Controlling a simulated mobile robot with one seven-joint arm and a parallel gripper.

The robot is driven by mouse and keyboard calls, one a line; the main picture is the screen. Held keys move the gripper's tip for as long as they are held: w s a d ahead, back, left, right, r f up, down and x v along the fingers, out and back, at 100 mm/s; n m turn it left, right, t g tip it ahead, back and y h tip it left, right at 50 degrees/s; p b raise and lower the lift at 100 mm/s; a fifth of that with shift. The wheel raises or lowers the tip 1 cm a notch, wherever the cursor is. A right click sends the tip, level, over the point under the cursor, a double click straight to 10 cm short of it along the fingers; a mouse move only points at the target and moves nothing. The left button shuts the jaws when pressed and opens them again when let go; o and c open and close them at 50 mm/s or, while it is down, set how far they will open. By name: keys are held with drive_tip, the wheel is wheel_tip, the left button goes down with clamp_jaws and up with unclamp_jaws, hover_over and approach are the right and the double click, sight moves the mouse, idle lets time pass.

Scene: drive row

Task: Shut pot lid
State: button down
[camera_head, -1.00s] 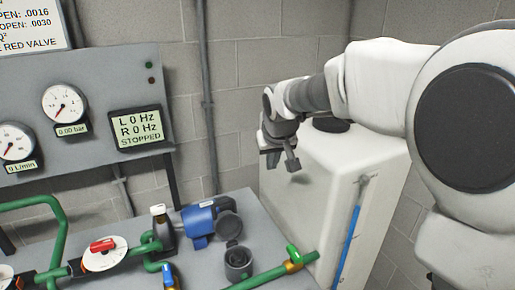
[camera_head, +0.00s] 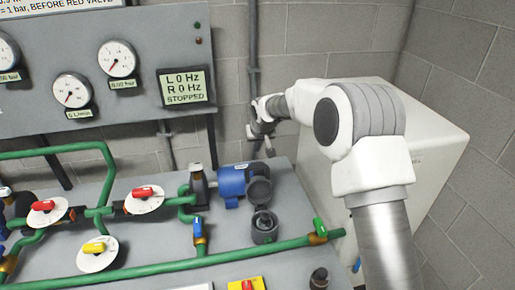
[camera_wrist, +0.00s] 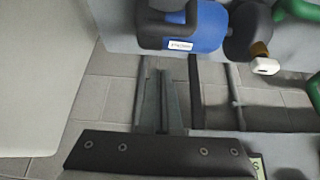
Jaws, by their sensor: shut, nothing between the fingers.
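The dark grey pot (camera_head: 264,232) stands on the grey bench top, at the right end of the pipework. Its round dark lid (camera_head: 259,191) stands open, tilted up at the pot's back edge near the blue pump. My gripper (camera_head: 269,150) is in the air behind and above the lid, near the wall and apart from the pot. Its fingers (camera_wrist: 164,100) are shut together and empty in the wrist view. I cannot make out the pot or lid in the wrist view.
Green pipe with a green-handled valve (camera_head: 320,228) runs in front of the pot. A white cabinet (camera_head: 425,170) is at the right. The gauge panel (camera_head: 140,60) rises behind.

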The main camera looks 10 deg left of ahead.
drive_tip(key=x, duration=0.7)
drive_tip(key=shift+f, duration=0.1)
drive_tip(key=shift+f+p, duration=0.15)
drive_tip(key=shift+p, duration=0.2)
drive_tip(key=s, duration=0.1)
drive_tip(key=s+d, duration=0.1)
drive_tip(key=s, duration=0.1)
drive_tip(key=shift+s+d+r, duration=0.2)
drive_tip(key=shift+d+r, duration=0.05)
drive_tip(key=shift+d, duration=0.05)
drive_tip(key=shift+b, duration=0.3)
